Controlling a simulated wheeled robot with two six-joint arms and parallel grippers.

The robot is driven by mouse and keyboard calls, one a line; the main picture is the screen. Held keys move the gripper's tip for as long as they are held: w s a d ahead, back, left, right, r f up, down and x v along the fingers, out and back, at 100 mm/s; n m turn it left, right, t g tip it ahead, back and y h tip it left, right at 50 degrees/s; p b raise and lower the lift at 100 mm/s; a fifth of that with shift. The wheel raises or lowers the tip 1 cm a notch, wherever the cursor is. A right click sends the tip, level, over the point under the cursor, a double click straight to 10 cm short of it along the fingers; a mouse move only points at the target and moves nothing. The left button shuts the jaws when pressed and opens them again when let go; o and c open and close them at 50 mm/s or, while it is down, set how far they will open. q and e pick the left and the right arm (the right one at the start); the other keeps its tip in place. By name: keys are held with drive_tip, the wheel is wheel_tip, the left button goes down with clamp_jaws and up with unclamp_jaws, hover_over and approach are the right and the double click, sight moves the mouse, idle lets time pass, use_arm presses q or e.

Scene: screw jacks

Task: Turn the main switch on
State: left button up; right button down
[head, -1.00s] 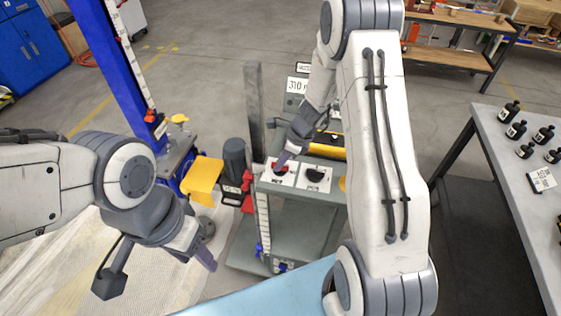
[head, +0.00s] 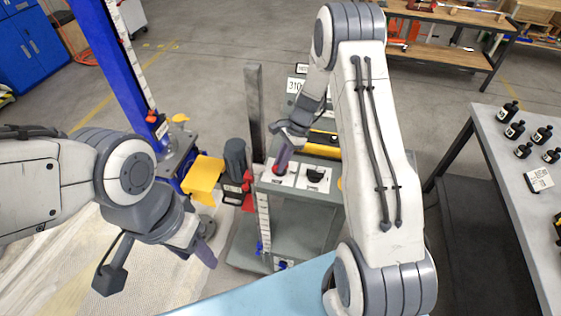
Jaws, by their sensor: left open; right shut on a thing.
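My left gripper (head: 206,252) is open and empty, low over the floor left of the cabinet.
A blue lift column (head: 115,65) with a yellow block (head: 202,178) stands left of the cabinet, and a grey upright post (head: 254,110) rises behind it. A table (head: 500,150) with several black bottles is at the right. A workbench (head: 450,45) stands behind.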

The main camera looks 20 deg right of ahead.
drive_tip(key=n+g, duration=0.1)
drive_tip(key=n, duration=0.3)
drive_tip(key=shift+n+g+h+b, duration=0.3)
drive_tip(key=shift+g+h+b, duration=0.1)
drive_tip(key=n+g+h+b, duration=0.1)
drive_tip(key=n, duration=0.4)
drive_tip(key=shift+w, duration=0.1)
drive_tip(key=shift+n, duration=0.3)
drive_tip(key=c, duration=0.8)
unclamp_jaws()
drive_tip(key=shift+c, duration=0.2)
drive_tip(key=shift+r, duration=0.1)
